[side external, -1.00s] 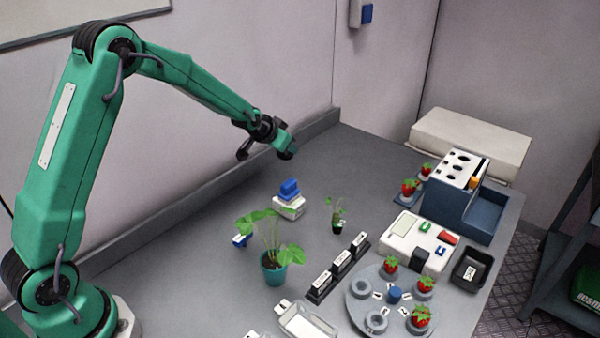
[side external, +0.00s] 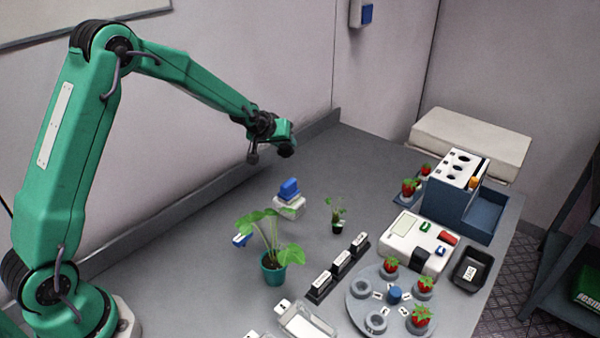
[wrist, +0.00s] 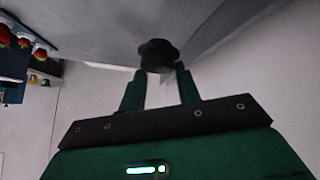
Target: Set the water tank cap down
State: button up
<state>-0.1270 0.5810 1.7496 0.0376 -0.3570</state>
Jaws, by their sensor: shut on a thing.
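The water tank cap (wrist: 157,52) is a round black piece with a wider rim, seen in the wrist view at the tips of my fingers. My gripper (wrist: 159,72) is shut on it, with one green finger on each side. In the side view my gripper (side external: 285,144) is in the air near the back wall, and the cap (side external: 286,151) is a small dark shape at its tip. The cap is clear of the bench. I cannot tell for sure which object is the water tank.
Below my gripper stands a white block with a blue top (side external: 289,190). A potted plant (side external: 273,262) and a seedling (side external: 336,215) stand in front. A round berry rack (side external: 356,318), white device (side external: 402,238) and blue rack (side external: 447,202) fill the right. The back-left bench (side external: 225,200) is clear.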

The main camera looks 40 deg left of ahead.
jog(key=shift+f, duration=3.95)
jog(key=shift+f, duration=0.15)
jog(key=o, duration=1.1)
jog(key=shift+r, duration=0.2)
jog(key=shift+v, duration=5.95)
